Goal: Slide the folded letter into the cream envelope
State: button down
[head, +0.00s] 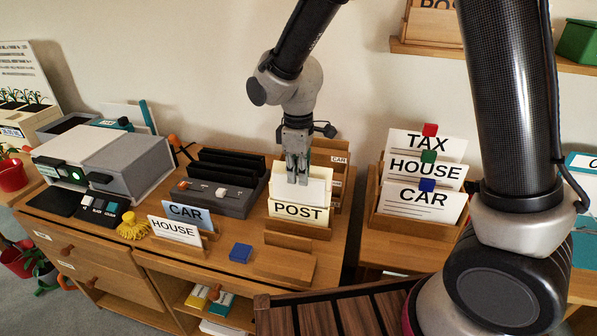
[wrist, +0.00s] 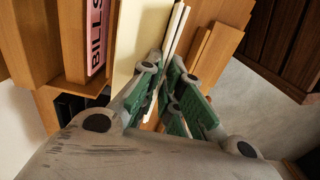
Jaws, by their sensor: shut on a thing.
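The cream envelope (head: 299,213), marked POST, stands upright in a wooden holder on the desk. The white folded letter (head: 318,190) is upright directly behind its lettered front, its lower part hidden. My gripper (head: 297,180) points down and is shut on the letter's upper edge. In the wrist view, the fingers (wrist: 163,100) close around the thin white letter (wrist: 162,50), with a broad cream panel (wrist: 128,40) beside it on the left. How deep the letter sits in the envelope cannot be told.
A wooden rack with a BILLS label (wrist: 97,30) stands close behind. A dark slotted organiser (head: 222,185) and HOUSE (head: 175,230) and CAR (head: 187,214) cards are on the left. A rack of TAX, HOUSE and CAR cards (head: 420,200) stands right. A blue block (head: 240,253) lies in front.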

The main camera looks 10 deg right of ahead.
jog(key=shift+f, duration=0.9)
jog(key=c, duration=1.5)
grip_release()
jog(key=shift+o, duration=0.3)
jog(key=o, duration=0.4)
notch_tip(320, 180, up, 8)
